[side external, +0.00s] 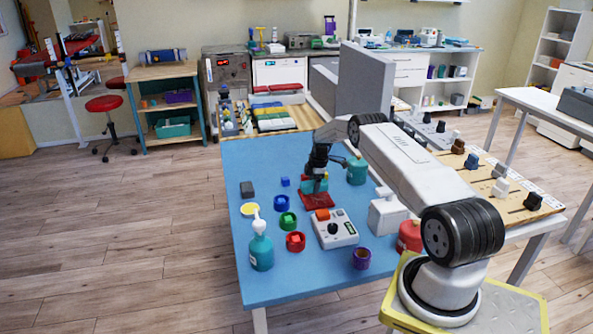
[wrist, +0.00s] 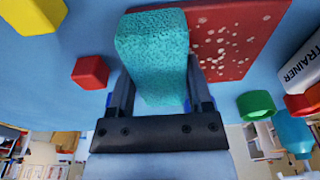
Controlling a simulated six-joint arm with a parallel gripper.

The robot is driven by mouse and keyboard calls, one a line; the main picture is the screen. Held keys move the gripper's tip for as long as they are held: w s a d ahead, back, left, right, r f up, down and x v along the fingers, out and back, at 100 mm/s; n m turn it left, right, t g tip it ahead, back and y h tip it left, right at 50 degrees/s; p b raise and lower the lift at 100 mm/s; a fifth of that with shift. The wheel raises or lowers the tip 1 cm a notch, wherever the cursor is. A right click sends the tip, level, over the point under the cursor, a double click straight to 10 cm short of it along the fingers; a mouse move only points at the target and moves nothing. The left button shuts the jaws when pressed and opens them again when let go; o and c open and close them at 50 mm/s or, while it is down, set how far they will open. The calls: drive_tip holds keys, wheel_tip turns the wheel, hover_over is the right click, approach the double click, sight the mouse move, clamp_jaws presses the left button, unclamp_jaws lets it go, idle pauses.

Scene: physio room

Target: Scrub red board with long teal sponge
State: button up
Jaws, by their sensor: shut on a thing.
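The long teal sponge (wrist: 152,45) is upright between the fingers of my gripper (wrist: 158,85), which is shut on it. In the side view the sponge (side external: 314,185) shows below my gripper (side external: 316,177), over the red board. The red board (wrist: 245,35) lies flat on the blue table, with white spots scattered on its face in the wrist view. The sponge covers one edge of the board there; most of the spots lie to the right of it. In the side view the red board (side external: 318,203) is partly hidden. I cannot tell whether the sponge touches it.
A white trainer box (side external: 335,230) stands close in front of the board. Blue (side external: 281,203), green (side external: 287,222) and red (side external: 295,241) rings lie left of it.

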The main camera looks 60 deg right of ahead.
sight(318, 206)
drive_tip(key=shift+s+a, duration=3.35)
drive_tip(key=shift+w+a, duration=0.4)
drive_tip(key=shift+w, duration=0.2)
drive_tip(key=shift+w+d, duration=3.7)
drive_tip(key=shift+d, duration=0.15)
drive_tip(key=shift+s+a, duration=3.8)
drive_tip(key=shift+a, duration=0.05)
wheel_tip(318, 206, up, 8)
drive_tip(key=shift+w+r, duration=0.1)
